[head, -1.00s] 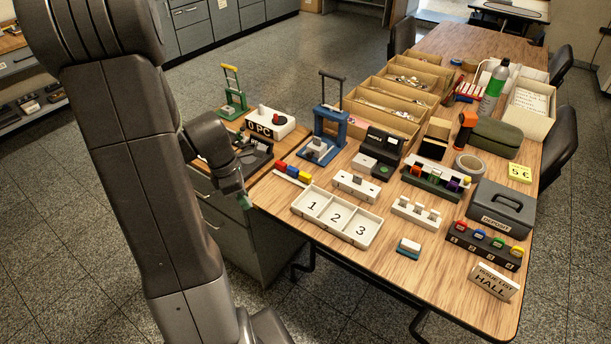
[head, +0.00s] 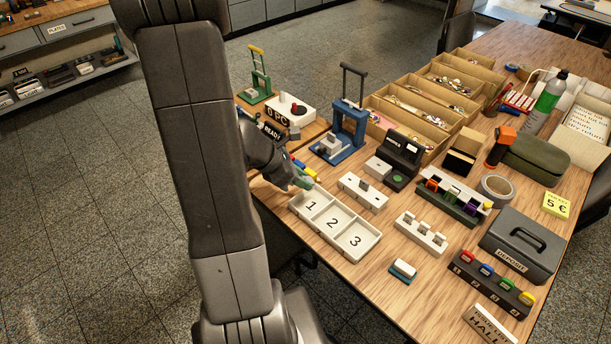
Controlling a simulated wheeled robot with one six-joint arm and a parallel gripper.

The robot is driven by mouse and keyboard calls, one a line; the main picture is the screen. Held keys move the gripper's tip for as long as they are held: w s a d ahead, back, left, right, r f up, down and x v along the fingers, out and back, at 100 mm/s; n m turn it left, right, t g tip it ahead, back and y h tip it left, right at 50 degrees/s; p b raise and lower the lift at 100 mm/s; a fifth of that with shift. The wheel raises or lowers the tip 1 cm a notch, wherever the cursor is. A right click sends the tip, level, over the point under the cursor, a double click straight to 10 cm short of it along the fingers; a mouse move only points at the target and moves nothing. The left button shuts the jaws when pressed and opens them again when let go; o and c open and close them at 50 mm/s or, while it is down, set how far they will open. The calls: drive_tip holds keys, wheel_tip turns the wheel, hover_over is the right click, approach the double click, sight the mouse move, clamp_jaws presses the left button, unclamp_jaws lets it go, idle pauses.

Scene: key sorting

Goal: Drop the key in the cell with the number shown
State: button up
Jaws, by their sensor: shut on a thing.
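The white sorting tray (head: 348,214) lies near the table's front edge. Its three open cells are numbered 1, 2 and 3 from left to right, and I see no key in them. My gripper (head: 304,184) has greenish fingertips and hangs just behind and above the cell 1 end of the tray. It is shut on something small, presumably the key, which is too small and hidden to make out. A dark device (head: 401,154) with a small screen stands behind the tray; I cannot read a number on it.
A white block with slots (head: 363,192) stands close behind the tray. A blue press (head: 346,135) and a counter marked 0 PC (head: 277,118) stand farther back. A white-and-blue eraser-like block (head: 403,269) lies to the right.

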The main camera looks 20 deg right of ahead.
drive_tip(key=shift+f+b, duration=1.95)
drive_tip(key=shift+f, duration=0.6)
drive_tip(key=o, duration=1.1)
drive_tip(key=shift+r, duration=0.15)
drive_tip(key=p+v, duration=0.3)
drive_tip(key=v, duration=1)
drive_tip(key=shift+a+r+p, duration=0.15)
drive_tip(key=shift+r+p, duration=0.1)
drive_tip(key=shift+p, duration=0.05)
drive_tip(key=shift+f, duration=0.15)
